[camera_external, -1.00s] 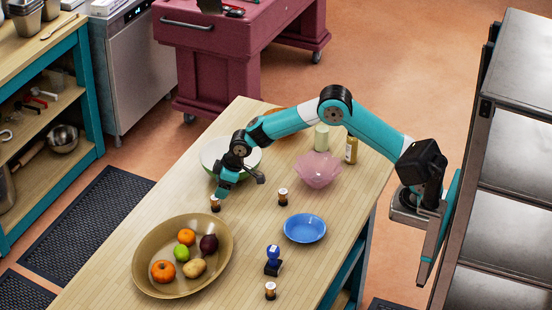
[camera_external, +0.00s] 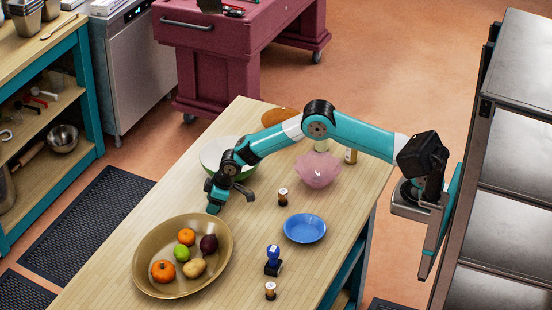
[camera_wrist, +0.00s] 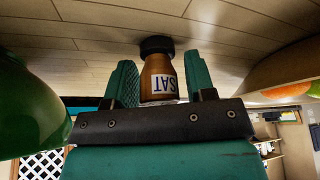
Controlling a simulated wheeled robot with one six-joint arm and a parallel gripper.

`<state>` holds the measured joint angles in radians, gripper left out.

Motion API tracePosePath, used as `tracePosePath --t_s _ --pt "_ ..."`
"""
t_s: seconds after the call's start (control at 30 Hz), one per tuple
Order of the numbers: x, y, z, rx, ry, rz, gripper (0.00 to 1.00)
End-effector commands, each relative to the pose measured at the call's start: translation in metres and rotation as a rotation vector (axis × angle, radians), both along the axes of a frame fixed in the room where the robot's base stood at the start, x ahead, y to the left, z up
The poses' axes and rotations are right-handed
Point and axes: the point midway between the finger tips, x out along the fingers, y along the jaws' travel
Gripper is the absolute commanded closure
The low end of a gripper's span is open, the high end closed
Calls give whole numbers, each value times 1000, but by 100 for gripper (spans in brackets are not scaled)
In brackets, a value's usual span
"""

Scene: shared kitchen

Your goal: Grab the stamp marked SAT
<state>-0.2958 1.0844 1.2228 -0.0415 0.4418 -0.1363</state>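The stamp marked SAT (camera_wrist: 159,78) has a brown handle and a dark base resting on the wooden table (camera_wrist: 225,25). Its label reads upside down in the wrist view. My gripper (camera_wrist: 162,80) is open, with one teal finger on each side of the stamp and a narrow gap on both sides. In the external view my gripper (camera_external: 213,207) is low over the table between the green-and-white bowl and the fruit bowl, and it hides this stamp.
The green-and-white bowl (camera_external: 212,146) and the tan fruit bowl (camera_external: 142,276) flank my gripper.

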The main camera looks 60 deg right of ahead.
Motion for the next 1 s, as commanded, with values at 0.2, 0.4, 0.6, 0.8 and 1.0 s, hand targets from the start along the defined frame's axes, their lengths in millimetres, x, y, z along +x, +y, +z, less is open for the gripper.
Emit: tracePosePath --t_s 0.2,0.4,0.6,0.8,1.0 --pt "0 0 0 0 0 0 92" --pt "0 0 1 0 0 0 92" --pt "1 0 9 0 -1 0 92" --pt "1 0 42 1 -5 0 92" --pt "1 0 101 2 -7 0 92"
